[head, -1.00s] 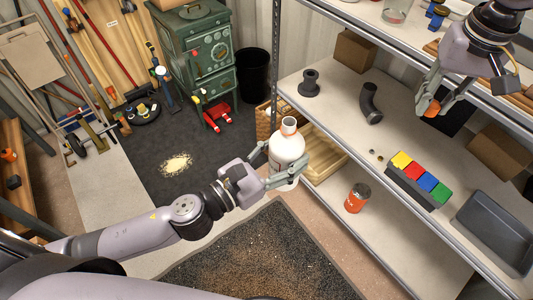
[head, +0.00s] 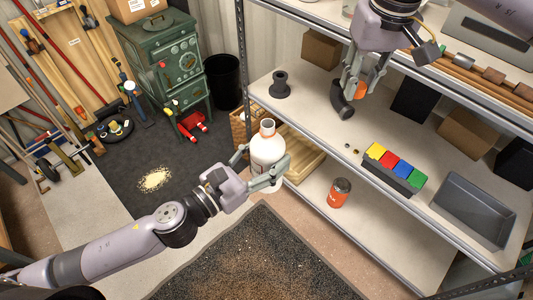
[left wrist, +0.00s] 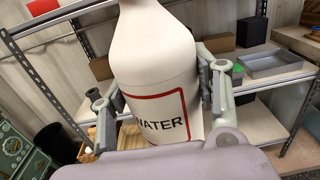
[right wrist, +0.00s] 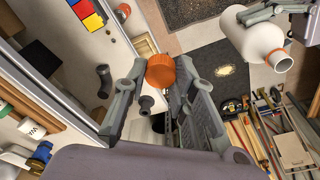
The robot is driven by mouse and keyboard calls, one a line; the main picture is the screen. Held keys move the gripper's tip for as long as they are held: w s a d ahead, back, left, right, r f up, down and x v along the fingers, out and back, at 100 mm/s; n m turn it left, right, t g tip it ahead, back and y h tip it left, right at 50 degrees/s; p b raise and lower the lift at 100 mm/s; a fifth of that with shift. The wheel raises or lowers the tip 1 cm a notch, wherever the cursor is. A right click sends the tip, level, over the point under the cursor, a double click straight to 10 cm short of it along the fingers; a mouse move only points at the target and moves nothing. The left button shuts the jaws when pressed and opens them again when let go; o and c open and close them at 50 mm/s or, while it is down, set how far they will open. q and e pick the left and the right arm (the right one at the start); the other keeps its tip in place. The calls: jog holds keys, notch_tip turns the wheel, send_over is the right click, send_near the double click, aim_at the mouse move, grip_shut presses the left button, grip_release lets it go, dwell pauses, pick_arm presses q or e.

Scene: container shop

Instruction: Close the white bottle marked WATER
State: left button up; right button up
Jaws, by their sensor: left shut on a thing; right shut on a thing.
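The white bottle (head: 267,150) is upright in my left gripper (head: 265,172), held in the air in front of the shelf. Its WATER label shows in the left wrist view (left wrist: 162,118). The bottle's neck has an orange ring and its mouth is open, as the right wrist view shows (right wrist: 281,60). My right gripper (head: 355,88) is shut on an orange cap (right wrist: 161,72), above the middle shelf. In the head view the cap is partly hidden by the fingers. The cap and the bottle are apart, with the cap to the right of the bottle.
The metal shelf unit (head: 330,222) stands to the right. Its middle board carries a black spool (head: 281,85), a dark pipe elbow (head: 343,108), coloured blocks (head: 394,167) and a grey tray (head: 472,210). An orange can (head: 339,193) stands lower. The space between the grippers looks clear.

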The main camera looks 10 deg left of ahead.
aim_at(267, 147)
jog(key=s+a+r+n, duration=0.1)
jog(key=s+a+n, duration=0.2)
jog(key=a, duration=0.5)
jog(key=s+a+r+n, duration=0.1)
jog(key=s+a+n, duration=0.2)
jog(key=a, duration=0.4)
jog(key=shift+s+a+r+y, duration=0.3)
jog(key=shift+s+a+r, duration=0.05)
jog(key=shift+s+r, duration=0.05)
jog(key=shift+f, duration=0.15)
jog(key=shift+f, duration=1.9)
jog(key=shift+f, duration=0.85)
jog(key=shift+f, duration=0.55)
